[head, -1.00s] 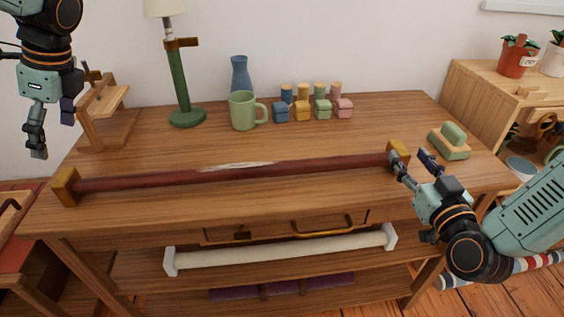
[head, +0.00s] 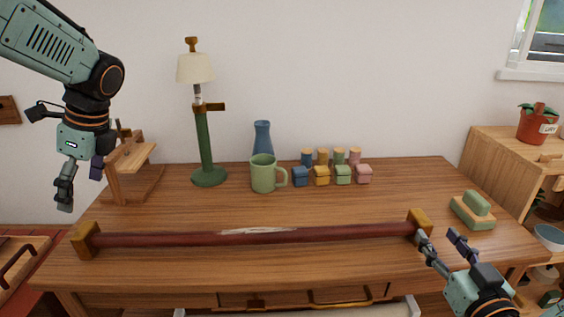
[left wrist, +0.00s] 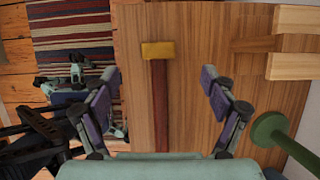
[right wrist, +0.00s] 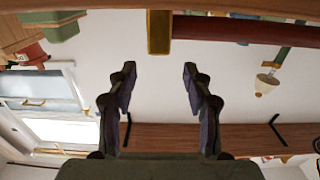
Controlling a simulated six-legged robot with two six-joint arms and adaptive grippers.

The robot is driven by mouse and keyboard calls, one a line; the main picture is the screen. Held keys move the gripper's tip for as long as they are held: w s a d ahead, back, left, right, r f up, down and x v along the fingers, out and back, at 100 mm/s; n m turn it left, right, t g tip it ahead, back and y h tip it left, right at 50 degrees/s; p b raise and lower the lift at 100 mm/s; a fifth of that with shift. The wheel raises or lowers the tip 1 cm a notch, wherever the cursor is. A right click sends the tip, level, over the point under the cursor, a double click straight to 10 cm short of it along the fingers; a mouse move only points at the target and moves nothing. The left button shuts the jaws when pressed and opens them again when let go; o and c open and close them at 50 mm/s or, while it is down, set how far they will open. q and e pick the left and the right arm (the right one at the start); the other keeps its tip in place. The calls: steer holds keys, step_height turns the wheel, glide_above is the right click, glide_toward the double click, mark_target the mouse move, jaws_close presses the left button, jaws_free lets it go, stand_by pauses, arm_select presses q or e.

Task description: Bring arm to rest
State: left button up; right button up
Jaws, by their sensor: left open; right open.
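My left gripper (head: 80,185) hangs above the table's left end, open and empty, fingers pointing down. In the left wrist view its fingers (left wrist: 168,95) are spread, with the left end of the brace beyond and between them. My right gripper (head: 442,240) is at the front right of the table, open, close to the brace's right end block; contact cannot be told. In the right wrist view its fingers (right wrist: 155,80) are apart with nothing between them. The dark red brace (head: 300,234) with ochre end blocks lies along the front of the wooden table (head: 230,270).
A green lamp (head: 203,145), green mug (head: 264,174), blue vase (head: 263,138) and several small coloured boxes (head: 321,175) stand toward the table's back. A wooden stand (head: 125,175) is near my left gripper. A green block (head: 474,210) is at right.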

mark_target(94, 233)
steer(key=shift+w, duration=1.25)
steer(key=w, duration=0.5)
arm_select(q)
steer(key=x, duration=0.3)
steer(key=shift+f, duration=0.2)
steer(key=shift+a+f, duration=0.3)
steer(key=shift+f, duration=0.2)
steer(key=shift+r, duration=0.1)
